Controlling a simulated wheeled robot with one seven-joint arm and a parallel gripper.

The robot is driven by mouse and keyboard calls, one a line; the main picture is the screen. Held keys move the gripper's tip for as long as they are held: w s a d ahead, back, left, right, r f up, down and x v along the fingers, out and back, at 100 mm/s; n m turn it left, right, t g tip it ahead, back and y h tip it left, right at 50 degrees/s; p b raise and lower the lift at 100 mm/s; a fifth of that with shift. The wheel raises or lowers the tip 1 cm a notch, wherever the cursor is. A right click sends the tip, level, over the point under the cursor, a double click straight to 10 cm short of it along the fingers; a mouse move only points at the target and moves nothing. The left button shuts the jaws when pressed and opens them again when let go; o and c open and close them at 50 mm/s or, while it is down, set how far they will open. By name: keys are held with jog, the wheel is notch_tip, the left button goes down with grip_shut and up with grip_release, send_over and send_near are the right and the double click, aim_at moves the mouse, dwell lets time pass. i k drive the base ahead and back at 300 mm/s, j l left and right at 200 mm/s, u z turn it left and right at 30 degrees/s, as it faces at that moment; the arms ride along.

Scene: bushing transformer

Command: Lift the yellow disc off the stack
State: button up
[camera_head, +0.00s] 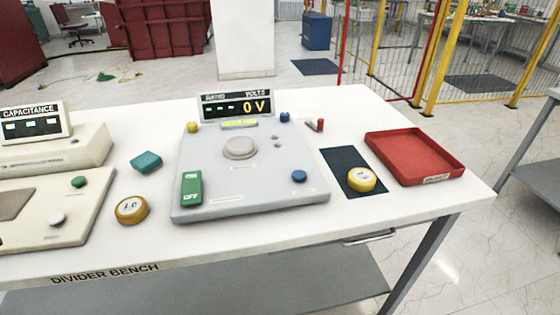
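A yellow disc (361,180) with a pale, marked top sits on a dark mat (340,160) at the right of the white bench. I cannot tell whether anything lies under it. A second, darker ochre disc (131,210) with a white marked top sits left of the grey test unit (250,185). The unit has a round, light grey raised pad (240,148) in its middle with nothing on it. My gripper is not in view.
A shallow red tray (413,157) stands right of the mat, near the bench's right edge. A display reading 0 V (237,106) stands behind the unit. A teal block (146,161) and a capacitance meter (50,140) are at left.

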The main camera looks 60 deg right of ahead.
aim_at(359, 180)
jog(key=k+l+u, duration=0.1)
jog(key=u, duration=0.6)
jog(key=k+l+u, duration=0.35)
jog(key=k+u, duration=0.4)
jog(key=k, duration=0.2)
jog(key=k+u, duration=0.1)
jog(key=k, duration=0.65)
jog(key=k+j, duration=0.1)
jog(key=k, duration=0.6)
jog(key=k+j+u, duration=0.15)
jog(key=k, duration=0.6)
